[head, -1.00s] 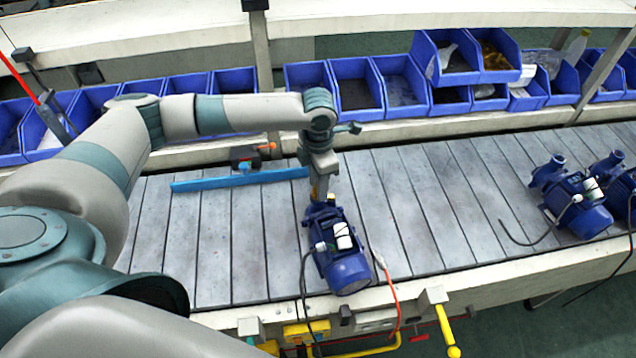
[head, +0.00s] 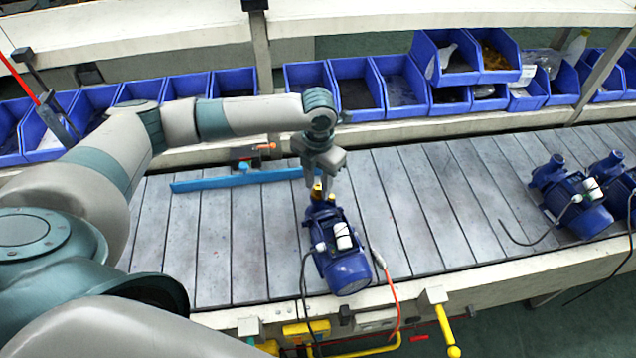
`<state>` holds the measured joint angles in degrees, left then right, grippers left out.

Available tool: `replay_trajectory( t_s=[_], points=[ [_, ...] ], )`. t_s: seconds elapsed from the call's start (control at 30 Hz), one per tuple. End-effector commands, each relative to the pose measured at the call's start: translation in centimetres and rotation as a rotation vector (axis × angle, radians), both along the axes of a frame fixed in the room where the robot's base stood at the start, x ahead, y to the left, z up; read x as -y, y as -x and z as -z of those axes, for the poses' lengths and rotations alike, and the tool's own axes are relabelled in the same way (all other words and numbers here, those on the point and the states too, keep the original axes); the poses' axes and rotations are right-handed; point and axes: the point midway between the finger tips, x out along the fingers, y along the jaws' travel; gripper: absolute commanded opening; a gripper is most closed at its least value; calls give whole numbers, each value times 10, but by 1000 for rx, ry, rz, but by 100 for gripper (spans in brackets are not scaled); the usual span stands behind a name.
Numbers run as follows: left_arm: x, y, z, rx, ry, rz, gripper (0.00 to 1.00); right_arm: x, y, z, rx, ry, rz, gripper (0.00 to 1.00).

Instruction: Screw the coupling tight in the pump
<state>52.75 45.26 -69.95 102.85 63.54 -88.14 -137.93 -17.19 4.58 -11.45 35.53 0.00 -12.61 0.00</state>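A blue pump (head: 343,262) stands on the slatted conveyor in the middle of the view. The brass coupling (head: 318,191) is upright at the pump's far end, on top, and shows only in part between and behind the fingers. My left gripper (head: 322,192) points down over the coupling, with its two fingers at the coupling's height, one towards each side. Whether the fingers press on the coupling or stand a little apart from it is too small to tell. My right gripper is out of view.
A blue bar (head: 240,181) lies on the slatted conveyor (head: 215,245) left of the pump. More blue pumps (head: 577,200) stand at the right, with cables. Blue bins (head: 355,88) line the back. A yellow handle (head: 446,330) is at the front edge.

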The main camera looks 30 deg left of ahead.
Motion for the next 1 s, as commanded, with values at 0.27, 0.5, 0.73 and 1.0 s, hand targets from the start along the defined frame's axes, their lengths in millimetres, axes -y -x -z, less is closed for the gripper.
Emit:
replay_trajectory(
  t_s=[0.27,0.5,0.73,1.0],
  points=[
    [0,0,0,0,0,-29,33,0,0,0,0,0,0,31],
    [0,0,1,-1,1,-97,33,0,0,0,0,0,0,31],
    [1,0,1,-1,2,-287,33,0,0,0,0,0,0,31],
    [1,0,0,-1,1,-329,33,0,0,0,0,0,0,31]
  ],
)
